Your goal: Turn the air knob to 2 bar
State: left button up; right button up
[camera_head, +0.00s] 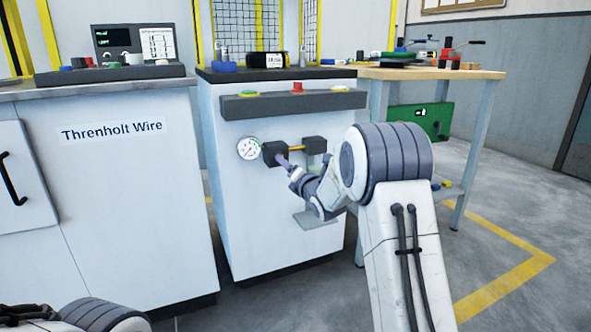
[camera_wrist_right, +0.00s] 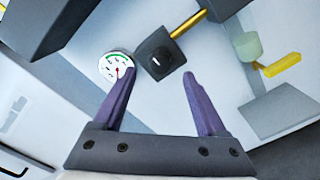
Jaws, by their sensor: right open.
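The air knob (camera_wrist_right: 163,57) is a dark round knob with a white mark on a black block (camera_wrist_right: 153,44). In the right wrist view it lies ahead of and between the fingers. The round white pressure gauge (camera_head: 249,148) with a green arc and red needle sits left of the block; it also shows in the right wrist view (camera_wrist_right: 116,66), partly behind a fingertip. Its reading is too small to tell. My right gripper (camera_wrist_right: 160,75) is open with purple fingers, apart from the knob as far as I can see. In the head view it (camera_head: 284,160) hides the knob. My left gripper is not in view.
A yellow pipe (camera_head: 297,148) joins the block to a second black block (camera_head: 314,146). A ledge with buttons (camera_head: 295,103) juts out above. A grey shelf plate (camera_head: 318,219) sits below right. A wooden workbench (camera_head: 430,73) stands to the right.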

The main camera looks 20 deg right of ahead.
jog(key=shift+s+p, duration=0.65)
jog(key=shift+s, duration=2.15)
jog(key=s+a+r+m+g+y+p, duration=0.15)
jog(key=s+a+m+g+p, duration=0.35)
jog(key=a, duration=0.7)
jog(key=s+a+m+g+p, duration=0.5)
jog(key=s+a+m, duration=0.4)
jog(key=s, duration=0.6)
jog(key=s+a+r+m+g+p, duration=0.1)
jog(key=s+m+g+p, duration=0.15)
jog(key=s, duration=0.55)
jog(key=s+a+r+m+g+h+p, duration=0.1)
jog(key=s+m+g, duration=0.15)
jog(key=s, duration=0.65)
jog(key=s+a+r+m+g+p, duration=0.1)
jog(key=s+g+p, duration=0.15)
jog(key=s, duration=0.55)
notch_tip(320, 180, up, 37)
jog(key=p, duration=3.7)
jog(key=shift+w+d+r, duration=0.2)
jog(key=shift+w+d, duration=0.05)
jog(key=shift+d, duration=0.05)
